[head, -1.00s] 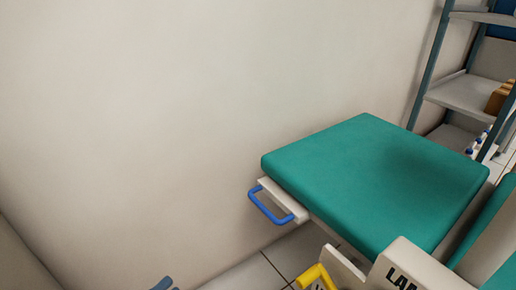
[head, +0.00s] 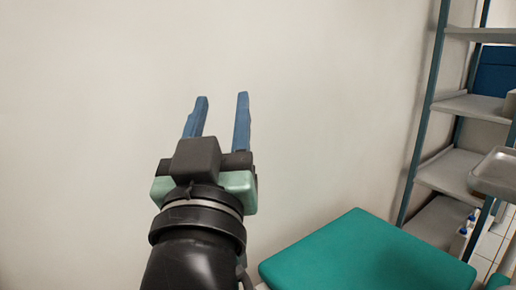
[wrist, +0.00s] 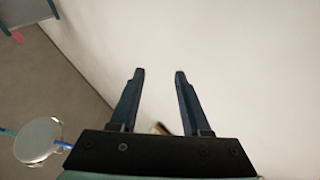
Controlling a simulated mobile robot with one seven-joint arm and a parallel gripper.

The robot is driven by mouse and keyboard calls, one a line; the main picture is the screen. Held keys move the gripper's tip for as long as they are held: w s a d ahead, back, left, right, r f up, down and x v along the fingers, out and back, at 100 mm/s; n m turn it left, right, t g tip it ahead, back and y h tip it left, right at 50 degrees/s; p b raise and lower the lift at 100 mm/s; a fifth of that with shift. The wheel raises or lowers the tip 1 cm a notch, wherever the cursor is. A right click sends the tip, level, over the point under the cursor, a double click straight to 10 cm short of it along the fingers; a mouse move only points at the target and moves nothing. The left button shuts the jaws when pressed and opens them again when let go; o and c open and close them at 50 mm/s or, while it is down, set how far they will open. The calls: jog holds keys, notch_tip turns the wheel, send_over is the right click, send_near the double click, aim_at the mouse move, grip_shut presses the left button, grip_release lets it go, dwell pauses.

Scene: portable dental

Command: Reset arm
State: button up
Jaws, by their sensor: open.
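My gripper (head: 221,98) is raised in the middle of the head view, in front of the pale wall. Its two blue fingers point up and stand apart, with nothing between them. In the wrist view my gripper (wrist: 160,73) is also open and empty, with the pale wall beyond the fingertips. It touches nothing that I can see.
A green padded seat (head: 370,260) is at the lower right, below and right of my gripper. A grey shelf rack (head: 455,165) and a metal tray (head: 497,172) stand farther right. In the wrist view a round shiny disc (wrist: 38,140) is at the lower left.

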jog(key=s+d+r+m+t+p, duration=0.1)
jog(key=s+d+r+t+p, duration=0.1)
jog(key=s+r, duration=0.45)
jog(key=s+d+r+t+p, duration=0.2)
jog(key=s+r+p, duration=0.15)
jog(key=r, duration=0.55)
notch_tip(320, 180, up, 34)
jog(key=p, duration=3.4)
jog(key=shift+r, duration=0.2)
jog(key=shift+o, duration=0.2)
jog(key=shift+s+d, duration=0.1)
jog(key=shift+d, duration=0.05)
